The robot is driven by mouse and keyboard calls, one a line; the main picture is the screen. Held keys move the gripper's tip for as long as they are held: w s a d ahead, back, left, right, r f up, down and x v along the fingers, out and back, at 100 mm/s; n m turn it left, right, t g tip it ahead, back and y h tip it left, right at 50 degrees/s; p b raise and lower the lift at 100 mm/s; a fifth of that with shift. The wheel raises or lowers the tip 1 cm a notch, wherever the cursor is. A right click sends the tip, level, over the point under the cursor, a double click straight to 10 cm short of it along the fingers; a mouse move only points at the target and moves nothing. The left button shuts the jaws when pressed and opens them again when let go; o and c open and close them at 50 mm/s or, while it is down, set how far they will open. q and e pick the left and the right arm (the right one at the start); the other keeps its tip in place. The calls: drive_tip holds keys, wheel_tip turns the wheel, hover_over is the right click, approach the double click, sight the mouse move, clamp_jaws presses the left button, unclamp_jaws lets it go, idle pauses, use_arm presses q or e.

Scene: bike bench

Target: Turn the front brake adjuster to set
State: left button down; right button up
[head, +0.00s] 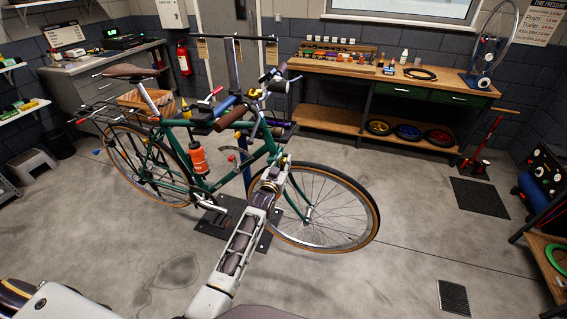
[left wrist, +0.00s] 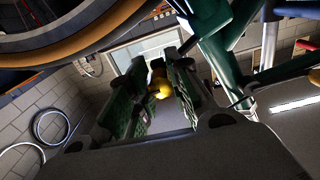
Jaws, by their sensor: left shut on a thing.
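The green bike (head: 178,185) stands clamped in a work stand, its front wheel (head: 376,222) toward the right. My left arm reaches up from the bottom, and my left gripper (head: 281,163) is at the fork crown, just above the front tyre. In the left wrist view, the green-padded fingers of my left gripper (left wrist: 155,90) are shut on a small yellow round knob (left wrist: 160,84), which appears to be the front brake adjuster. Part of the knob is hidden by the fingers. In the head view the gripper hides it. My right gripper is not in view.
The tyre (left wrist: 75,38) passes close to the fingers at upper left in the left wrist view, and a green frame tube (left wrist: 218,60) is close on the right. A workbench (head: 350,67) stands at the back.

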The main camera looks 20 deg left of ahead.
use_arm(q)
drive_tip(key=c, duration=1.3)
unclamp_jaws()
drive_tip(key=shift+s, duration=0.1)
drive_tip(key=shift+s+a, duration=0.2)
drive_tip(key=shift+s, duration=5.7)
